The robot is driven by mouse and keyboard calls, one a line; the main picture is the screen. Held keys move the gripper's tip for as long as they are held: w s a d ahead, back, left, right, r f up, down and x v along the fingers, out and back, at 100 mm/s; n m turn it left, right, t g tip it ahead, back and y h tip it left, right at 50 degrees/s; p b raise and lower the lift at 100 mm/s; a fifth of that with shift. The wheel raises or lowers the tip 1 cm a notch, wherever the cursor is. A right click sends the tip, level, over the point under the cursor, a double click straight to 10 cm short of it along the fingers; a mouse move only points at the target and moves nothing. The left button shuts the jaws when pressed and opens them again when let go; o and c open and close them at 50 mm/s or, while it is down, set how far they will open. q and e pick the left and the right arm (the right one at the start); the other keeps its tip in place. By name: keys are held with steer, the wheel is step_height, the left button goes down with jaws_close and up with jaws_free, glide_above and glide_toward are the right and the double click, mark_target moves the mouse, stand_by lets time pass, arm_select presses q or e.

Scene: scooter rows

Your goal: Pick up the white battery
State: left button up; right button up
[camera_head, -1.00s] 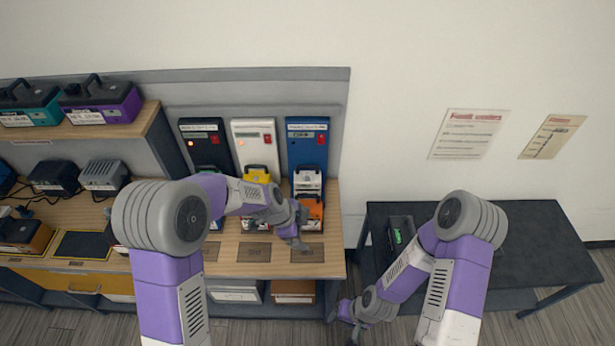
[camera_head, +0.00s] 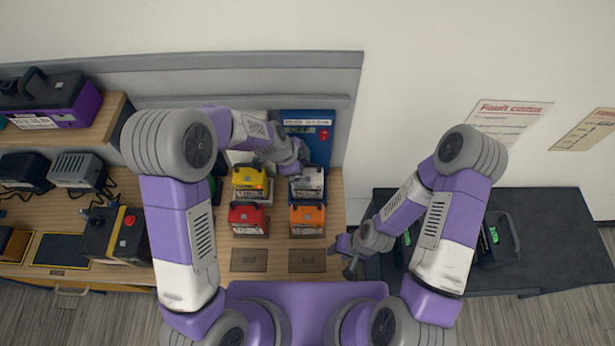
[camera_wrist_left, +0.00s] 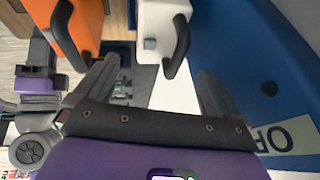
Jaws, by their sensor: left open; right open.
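The white battery (camera_head: 311,180) stands upright on the wooden bench, in front of the blue charger (camera_head: 318,145). My left gripper (camera_head: 297,168) is at its upper left edge and hides part of it. In the left wrist view the white battery (camera_wrist_left: 152,22) with its dark handle (camera_wrist_left: 178,45) lies just beyond my open left fingers (camera_wrist_left: 157,70). Nothing is between the fingers. My right gripper (camera_head: 346,258) is open and empty, low by the right end of the bench.
An orange battery (camera_head: 307,220) stands directly in front of the white one. A yellow battery (camera_head: 252,180) and a red battery (camera_head: 249,220) stand to the left. Two empty marked pads (camera_head: 314,261) lie at the front. A black table (camera_head: 545,235) is at right.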

mark_target(311, 176)
arm_select(q)
steer(key=x, duration=0.6)
steer(key=shift+s+a+f, duration=0.2)
steer(key=shift+a, duration=0.05)
steer(key=shift+c, duration=0.2)
